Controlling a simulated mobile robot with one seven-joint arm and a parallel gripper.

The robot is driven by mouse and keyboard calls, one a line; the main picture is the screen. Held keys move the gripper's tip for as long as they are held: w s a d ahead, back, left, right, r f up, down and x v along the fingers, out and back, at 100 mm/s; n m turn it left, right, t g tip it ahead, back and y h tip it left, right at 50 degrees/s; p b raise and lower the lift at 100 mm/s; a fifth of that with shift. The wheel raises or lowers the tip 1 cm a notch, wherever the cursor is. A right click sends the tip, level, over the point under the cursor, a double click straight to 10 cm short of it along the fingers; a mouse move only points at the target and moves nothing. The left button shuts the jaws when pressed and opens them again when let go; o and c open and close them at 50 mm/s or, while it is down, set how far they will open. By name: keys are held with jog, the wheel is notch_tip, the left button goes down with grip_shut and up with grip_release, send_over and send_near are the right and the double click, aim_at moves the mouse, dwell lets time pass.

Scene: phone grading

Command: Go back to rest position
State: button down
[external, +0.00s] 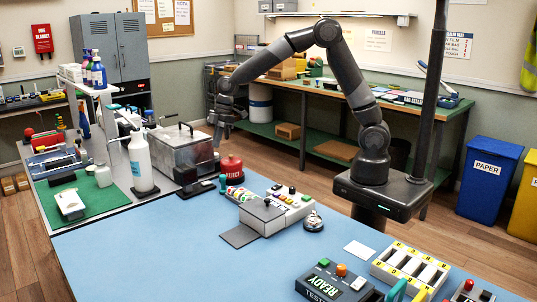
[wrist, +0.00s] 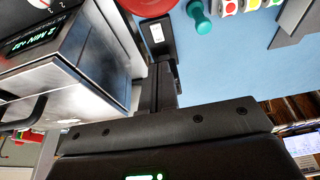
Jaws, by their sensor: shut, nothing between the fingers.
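My arm reaches up from its base and bends over to the left in the external view. My gripper (external: 218,130) hangs at its end, pointing down, beside the steel box (external: 180,150) and behind the red REJECT piece (external: 231,168). In the wrist view the fingers of my gripper (wrist: 163,62) are together with nothing held, over the blue table. The red piece (wrist: 150,5) shows at the top edge there, and the steel box with a lit display (wrist: 40,35) stands close on the left.
A teal-knobbed item (wrist: 200,22) stands near the fingers. A button panel (external: 278,208), bell (external: 313,222) and READY tester (external: 333,283) stand on the blue table (external: 150,260). A spray bottle (external: 140,165) is left of the steel box. The table's front left is clear.

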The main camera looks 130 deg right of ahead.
jog(key=s+a+r, duration=0.1)
jog(key=a+r, duration=0.3)
jog(key=a, duration=0.4)
jog(key=s+a+r+h, duration=0.1)
jog(key=a+r, duration=0.3)
jog(key=a, duration=0.4)
jog(key=s+a+r, duration=0.2)
jog(key=a+r, duration=0.2)
jog(key=a, duration=0.5)
jog(key=s+a+r+t+y, duration=0.1)
jog(key=s+a+t, duration=0.1)
jog(key=s+a, duration=1.3)
jog(key=shift+s+a+r, duration=0.2)
jog(key=shift+s+r, duration=0.1)
jog(key=shift+s, duration=0.25)
